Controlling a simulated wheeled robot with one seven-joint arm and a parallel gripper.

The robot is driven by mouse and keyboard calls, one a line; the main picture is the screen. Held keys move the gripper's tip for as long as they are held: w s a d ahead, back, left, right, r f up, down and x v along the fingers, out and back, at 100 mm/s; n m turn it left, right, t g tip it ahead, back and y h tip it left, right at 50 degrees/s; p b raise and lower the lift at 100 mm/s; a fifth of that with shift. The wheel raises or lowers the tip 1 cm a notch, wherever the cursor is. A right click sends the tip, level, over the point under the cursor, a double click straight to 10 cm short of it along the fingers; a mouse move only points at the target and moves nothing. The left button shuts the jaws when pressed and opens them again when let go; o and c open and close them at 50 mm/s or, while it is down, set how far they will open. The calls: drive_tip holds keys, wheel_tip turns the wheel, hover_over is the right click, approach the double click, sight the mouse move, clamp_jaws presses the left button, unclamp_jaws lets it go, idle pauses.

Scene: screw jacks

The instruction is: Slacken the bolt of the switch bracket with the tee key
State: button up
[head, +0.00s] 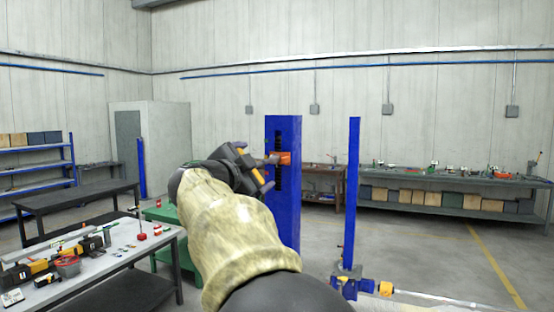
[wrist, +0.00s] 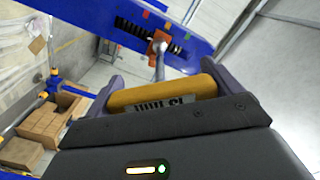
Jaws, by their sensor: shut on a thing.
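My gripper (head: 254,166) is shut on the tee key (wrist: 165,94), gripping its yellow crossbar handle between the two fingers. The key's grey shaft points away from my gripper, toward the orange switch bracket (head: 285,158). In the wrist view the shaft's far end meets the orange bracket (wrist: 160,47). The bolt is hidden behind the shaft's end, and I cannot tell whether the key is seated on it. The bracket sits on a blue column (head: 284,215) with a dark slot, beside small coloured marks in the wrist view.
A thin blue post (head: 352,195) stands right of the column. A blue and orange fitting with a rod (head: 365,288) lies low at right. A grey table with tools (head: 120,240) is at left. A long bench (head: 455,183) lines the back wall. Open floor lies between.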

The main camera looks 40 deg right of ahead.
drive_tip(key=shift+s+a, duration=0.3)
drive_tip(key=shift+a, duration=0.35)
drive_tip(key=v, duration=0.7)
drive_tip(key=shift+d, duration=0.1)
idle(0.5)
